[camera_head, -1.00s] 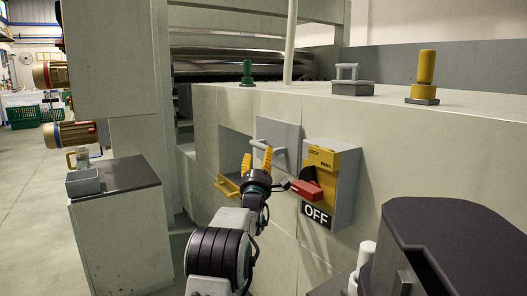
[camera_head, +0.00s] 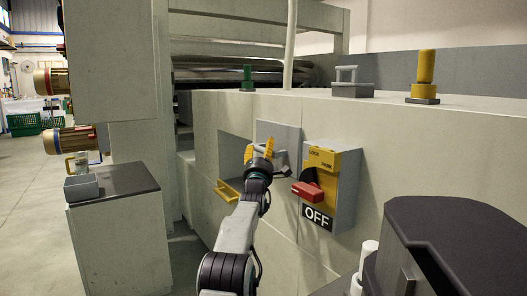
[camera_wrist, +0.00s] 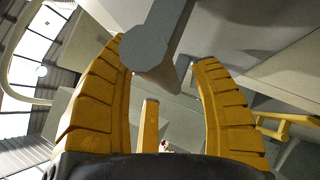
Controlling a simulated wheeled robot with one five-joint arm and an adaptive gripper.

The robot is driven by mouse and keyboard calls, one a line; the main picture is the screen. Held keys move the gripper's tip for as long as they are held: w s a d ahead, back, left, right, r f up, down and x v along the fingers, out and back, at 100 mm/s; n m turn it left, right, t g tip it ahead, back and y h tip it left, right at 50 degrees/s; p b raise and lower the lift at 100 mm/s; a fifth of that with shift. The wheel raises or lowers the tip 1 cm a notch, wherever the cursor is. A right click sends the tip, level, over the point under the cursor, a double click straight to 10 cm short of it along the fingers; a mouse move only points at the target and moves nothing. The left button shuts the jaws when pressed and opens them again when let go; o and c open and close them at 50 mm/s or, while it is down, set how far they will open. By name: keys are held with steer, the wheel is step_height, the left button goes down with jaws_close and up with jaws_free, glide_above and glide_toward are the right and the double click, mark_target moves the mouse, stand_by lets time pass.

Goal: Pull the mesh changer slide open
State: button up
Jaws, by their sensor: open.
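A grey plate (camera_head: 284,131) with a grey bar handle (camera_head: 284,150) is on the front of the pale machine body; it looks like the mesh changer slide. My gripper (camera_head: 260,148) has yellow fingers and is open in front of the handle, hiding part of it. In the wrist view, a grey bar (camera_wrist: 158,42), seemingly this handle, lies at and between the tips of my gripper (camera_wrist: 165,55). I cannot tell whether the fingers touch it.
Right of the plate is a switch box with a red lever (camera_head: 307,191) and an OFF label. A yellow handle (camera_head: 228,192) sticks out below a recess at left. A low cabinet (camera_head: 118,225) stands further left. A dark rounded block (camera_head: 455,235) fills the lower right.

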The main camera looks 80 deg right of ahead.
steer(key=shift+d+r, duration=0.1)
steer(key=shift+d, duration=0.15)
steer(key=shift+c, duration=0.3)
jaws_close()
stand_by(0.5)
